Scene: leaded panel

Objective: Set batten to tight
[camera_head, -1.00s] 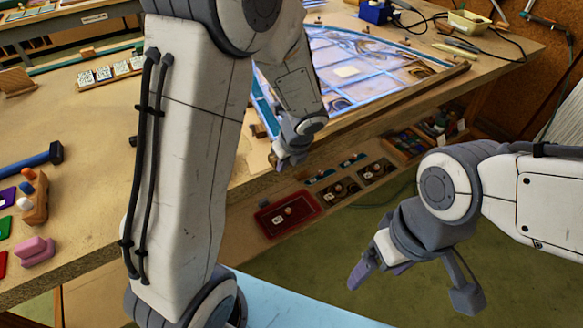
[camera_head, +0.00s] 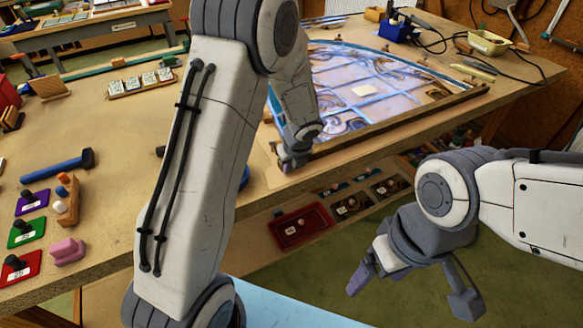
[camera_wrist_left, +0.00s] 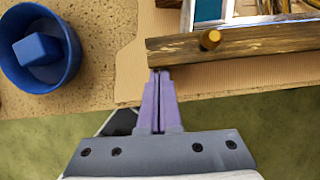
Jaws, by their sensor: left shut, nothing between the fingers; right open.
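The leaded panel (camera_head: 365,85) lies on the bench, with a dark wooden batten (camera_head: 420,118) along its front edge. My left gripper (camera_head: 292,164) is at the batten's left end, near the bench's front edge. In the left wrist view its shut, empty fingertips (camera_wrist_left: 160,73) lie just below the batten's left end; whether they touch it I cannot tell. My right gripper (camera_head: 412,290) is open and empty, in front of the bench.
A blue bowl with a blue block inside (camera_wrist_left: 40,50) stands left of my left gripper. A red tray (camera_head: 301,226) sits on the lower shelf. A soldering-iron stand (camera_head: 398,30) is at the back.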

